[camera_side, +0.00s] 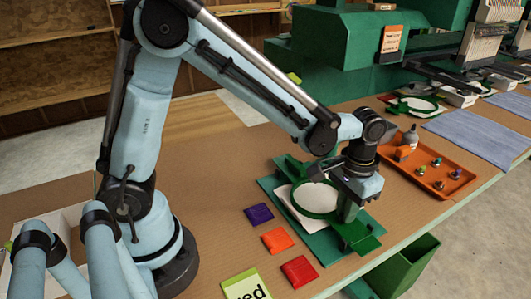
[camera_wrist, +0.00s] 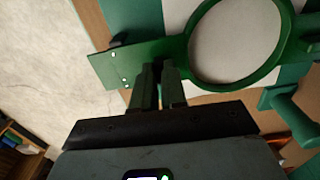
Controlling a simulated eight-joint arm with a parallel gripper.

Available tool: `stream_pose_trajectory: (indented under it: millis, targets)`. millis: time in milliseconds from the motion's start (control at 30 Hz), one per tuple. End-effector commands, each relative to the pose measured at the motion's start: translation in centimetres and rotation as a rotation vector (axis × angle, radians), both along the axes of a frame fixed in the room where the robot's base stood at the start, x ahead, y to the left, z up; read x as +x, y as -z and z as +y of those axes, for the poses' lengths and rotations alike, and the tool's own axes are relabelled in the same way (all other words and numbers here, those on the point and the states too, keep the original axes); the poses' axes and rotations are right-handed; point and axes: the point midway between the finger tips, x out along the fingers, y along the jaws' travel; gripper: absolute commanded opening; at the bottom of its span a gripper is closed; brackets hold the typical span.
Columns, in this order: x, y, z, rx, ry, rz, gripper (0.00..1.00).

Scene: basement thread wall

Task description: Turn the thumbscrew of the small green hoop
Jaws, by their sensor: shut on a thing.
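The small green hoop (camera_side: 315,199) lies flat over white cloth (camera_side: 300,215) on a green base (camera_side: 273,190). In the wrist view the hoop's ring (camera_wrist: 284,72) fills the upper right, with a flat green bracket (camera_wrist: 115,66) running left from it. My gripper (camera_side: 349,212) points down at the ring's near right side. In the wrist view its two fingers (camera_wrist: 159,70) are close together at the neck between ring and bracket. They are shut on a small part there, at the thumbscrew's place. The thumbscrew itself is hidden by the fingers.
Purple (camera_side: 259,214), orange (camera_side: 277,240) and red (camera_side: 299,271) squares lie left of the hoop. An orange tray (camera_side: 425,190) with a bottle and several small spools stands right behind. A green machine (camera_side: 340,50) stands at the back. A green bin (camera_side: 405,268) is below the table edge.

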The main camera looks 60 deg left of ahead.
Motion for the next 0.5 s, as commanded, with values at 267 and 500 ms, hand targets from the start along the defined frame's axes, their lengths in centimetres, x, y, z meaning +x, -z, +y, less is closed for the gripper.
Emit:
stream_pose_trajectory:
  millis: [267, 500]
  targets:
    - [0.00, 0.00, 0.01, -0.001, 0.262, 0.000, 0.00]
    - [0.00, 0.00, 0.01, -0.001, 0.490, 0.000, 0.00]
